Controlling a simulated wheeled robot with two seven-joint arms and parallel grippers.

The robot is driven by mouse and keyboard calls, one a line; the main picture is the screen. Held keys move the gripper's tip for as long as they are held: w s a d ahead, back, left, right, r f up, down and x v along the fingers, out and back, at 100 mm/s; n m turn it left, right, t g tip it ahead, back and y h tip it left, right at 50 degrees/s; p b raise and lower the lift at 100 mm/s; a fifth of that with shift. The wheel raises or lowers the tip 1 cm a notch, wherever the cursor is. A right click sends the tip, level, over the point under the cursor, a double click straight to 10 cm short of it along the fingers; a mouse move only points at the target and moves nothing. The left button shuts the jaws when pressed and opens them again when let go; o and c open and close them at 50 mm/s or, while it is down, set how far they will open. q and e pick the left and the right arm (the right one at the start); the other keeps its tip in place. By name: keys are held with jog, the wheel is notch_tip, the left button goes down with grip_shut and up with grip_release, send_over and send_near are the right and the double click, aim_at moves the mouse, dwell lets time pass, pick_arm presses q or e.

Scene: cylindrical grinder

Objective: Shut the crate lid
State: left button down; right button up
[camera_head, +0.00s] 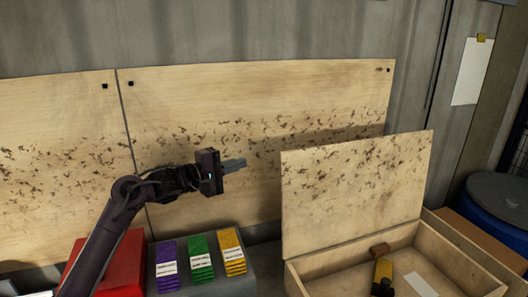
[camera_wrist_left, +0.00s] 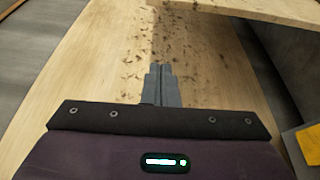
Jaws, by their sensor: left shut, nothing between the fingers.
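The wooden crate (camera_head: 312,268) stands at the lower right of the head view. Its lid (camera_head: 355,190) is raised, nearly upright at the crate's far side, with dark specks on its face. My left gripper (camera_head: 236,164) is shut and empty, in the air to the left of the lid and apart from it. In the left wrist view, my left gripper's fingers (camera_wrist_left: 160,84) are together, with speckled wood beyond them. A pale wooden edge, probably the lid (camera_wrist_left: 250,10), crosses the top of that view. My right gripper is not in view.
Inside the crate lie a yellow and black object (camera_head: 383,272), a brown block (camera_head: 380,249) and a white card (camera_head: 419,285). Purple (camera_head: 168,266), green (camera_head: 200,257) and yellow (camera_head: 232,251) packs and a red box (camera_head: 122,265) stand to its left. A blue barrel (camera_head: 497,205) is at right.

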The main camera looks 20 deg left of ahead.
pick_arm(q)
jog(key=r+p+x, duration=0.1)
jog(key=p+x, duration=0.3)
jog(key=x, duration=0.6)
jog(key=s+d+p, duration=0.1)
jog(key=s, duration=0.1)
jog(key=s+d+p, duration=0.1)
jog(key=p, duration=0.1)
jog(key=shift+s+d, duration=0.15)
jog(key=shift+s, duration=0.25)
